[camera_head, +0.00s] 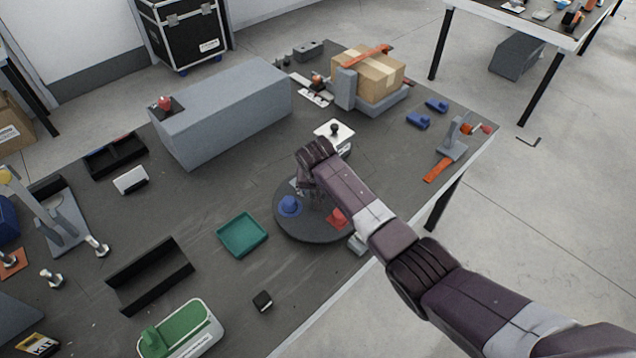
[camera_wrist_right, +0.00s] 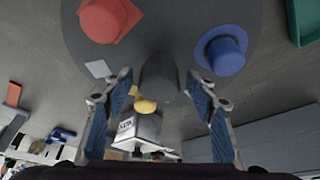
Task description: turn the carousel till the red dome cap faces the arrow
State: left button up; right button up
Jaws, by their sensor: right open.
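The carousel is a dark round disc (camera_head: 310,232) near the table's front edge, and it fills the top of the right wrist view (camera_wrist_right: 160,25). The red dome cap (camera_head: 337,218) sits on its right side, at upper left in the wrist view (camera_wrist_right: 108,20). A blue dome cap (camera_head: 289,206) sits on its left side, at upper right in the wrist view (camera_wrist_right: 222,55). A yellow rounded piece (camera_wrist_right: 146,106) shows beyond a grey central post (camera_wrist_right: 160,70). My right gripper (camera_wrist_right: 160,88) is open over the disc, its fingers apart on either side of the post. I cannot make out the arrow.
A teal tray (camera_head: 242,236) lies left of the carousel. A white box with a black knob (camera_head: 333,132) stands behind it. A long grey block (camera_head: 225,110) and a cardboard box (camera_head: 372,75) stand farther back. A small black block (camera_head: 262,301) lies in front.

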jog(key=v, duration=1.1)
dwell(0.3)
